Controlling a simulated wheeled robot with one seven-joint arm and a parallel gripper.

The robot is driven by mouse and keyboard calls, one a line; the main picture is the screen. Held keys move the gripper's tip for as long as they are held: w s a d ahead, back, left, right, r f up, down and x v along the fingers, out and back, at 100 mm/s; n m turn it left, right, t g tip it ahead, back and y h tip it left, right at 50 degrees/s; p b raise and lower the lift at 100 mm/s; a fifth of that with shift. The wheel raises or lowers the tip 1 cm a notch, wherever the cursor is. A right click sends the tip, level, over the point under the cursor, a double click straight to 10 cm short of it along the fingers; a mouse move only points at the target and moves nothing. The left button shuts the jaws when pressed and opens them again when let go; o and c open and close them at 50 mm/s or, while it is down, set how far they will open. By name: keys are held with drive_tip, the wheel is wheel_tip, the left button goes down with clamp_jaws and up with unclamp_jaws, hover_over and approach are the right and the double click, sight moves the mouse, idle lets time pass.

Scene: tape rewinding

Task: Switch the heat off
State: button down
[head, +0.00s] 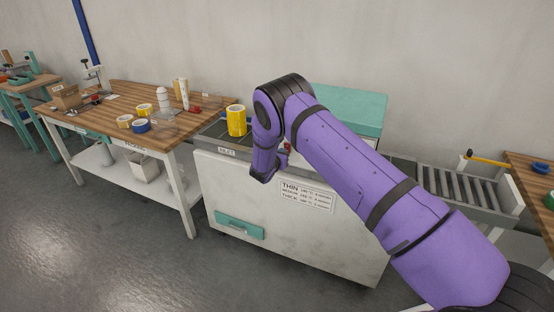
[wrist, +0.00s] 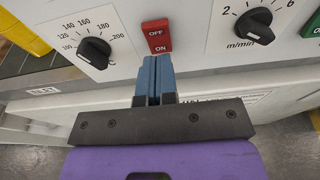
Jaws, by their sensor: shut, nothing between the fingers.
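A red rocker switch (wrist: 157,36) marked OFF at its top and ON at its bottom is on the machine's pale front panel in the wrist view. My gripper (wrist: 155,60) is shut and empty, its two blue fingers together. The fingertips appear just below the switch's ON end; I cannot tell whether they touch it. A black temperature dial (wrist: 96,49) with numbers up to 200 is left of the switch. In the head view the arm covers much of the machine (head: 240,190), and a small red part (head: 287,147) shows beside my wrist.
A black m/min dial (wrist: 254,24) and a green button (wrist: 313,28) are right of the switch. A yellow roll (head: 236,121) stands at the machine's left end. A wooden bench (head: 185,122) with tape rolls is left; a roller conveyor (head: 460,187) is right.

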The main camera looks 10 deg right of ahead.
drive_tip(key=shift+w+d+r, duration=0.15)
drive_tip(key=shift+w+d, duration=0.25)
drive_tip(key=shift+w, duration=0.2)
drive_tip(key=shift+w+d+r, duration=0.1)
drive_tip(key=shift+w+d, duration=0.3)
drive_tip(key=shift+w, duration=0.15)
drive_tip(key=shift+w+d+r, duration=0.1)
drive_tip(key=shift+w+d, duration=0.15)
drive_tip(key=shift+s+a, duration=0.1)
drive_tip(key=r+v, duration=0.2)
drive_tip(key=v, duration=1.1)
drive_tip(key=shift+r, duration=0.1)
